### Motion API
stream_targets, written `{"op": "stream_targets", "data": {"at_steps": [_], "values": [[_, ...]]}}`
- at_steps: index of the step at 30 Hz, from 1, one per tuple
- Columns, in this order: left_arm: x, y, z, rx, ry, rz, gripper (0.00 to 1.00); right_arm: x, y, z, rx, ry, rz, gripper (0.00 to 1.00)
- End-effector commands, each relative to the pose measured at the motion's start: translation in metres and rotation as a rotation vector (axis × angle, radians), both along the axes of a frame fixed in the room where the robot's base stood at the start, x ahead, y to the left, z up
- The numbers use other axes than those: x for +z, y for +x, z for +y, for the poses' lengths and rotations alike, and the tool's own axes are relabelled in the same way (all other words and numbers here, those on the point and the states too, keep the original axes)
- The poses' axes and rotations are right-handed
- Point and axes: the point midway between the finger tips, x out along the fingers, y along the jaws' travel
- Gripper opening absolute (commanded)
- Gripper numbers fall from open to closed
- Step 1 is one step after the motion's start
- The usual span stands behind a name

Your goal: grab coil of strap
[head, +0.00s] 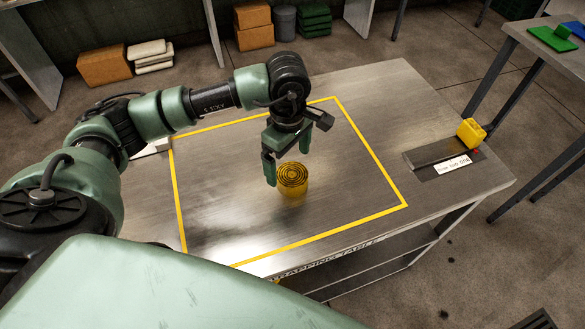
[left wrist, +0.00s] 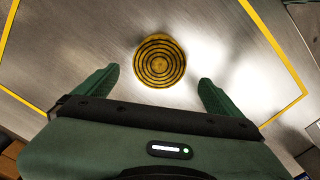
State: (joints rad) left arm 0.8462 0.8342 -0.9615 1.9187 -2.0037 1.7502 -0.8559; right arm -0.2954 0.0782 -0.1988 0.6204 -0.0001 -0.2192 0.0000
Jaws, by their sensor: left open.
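The coil of strap (head: 293,178) is a yellow and black ringed roll lying flat on the metal table, inside the yellow taped outline. In the left wrist view the coil (left wrist: 160,61) shows from above, beyond the fingertips and between their lines. My left gripper (head: 287,163) is open and empty, its fingers pointing down just above and at the left and far side of the coil. Its two green fingers also show in the left wrist view (left wrist: 158,78), apart from the coil. My right gripper is not in view.
The table (head: 372,95) is mostly bare around the coil. At its right end are a dark metal plate (head: 438,152) and a yellow block (head: 470,132). Another table (head: 545,45) with green and blue pieces stands at the right. Boxes (head: 105,68) sit on the floor behind.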

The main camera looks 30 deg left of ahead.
Motion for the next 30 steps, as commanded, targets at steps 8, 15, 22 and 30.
{"op": "stream_targets", "data": {"at_steps": [8, 15, 22, 30], "values": [[-0.035, 0.001, -0.005, 0.002, -0.004, 0.007, 0.97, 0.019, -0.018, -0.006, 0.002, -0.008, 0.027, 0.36], [-0.060, 0.002, -0.005, 0.002, -0.005, 0.002, 0.97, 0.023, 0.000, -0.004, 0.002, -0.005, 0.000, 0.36], [-0.061, 0.002, -0.005, 0.002, -0.004, 0.001, 0.92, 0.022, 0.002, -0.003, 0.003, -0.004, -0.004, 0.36], [-0.061, 0.002, -0.005, 0.003, -0.004, 0.001, 0.27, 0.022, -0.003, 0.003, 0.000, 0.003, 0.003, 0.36]]}}
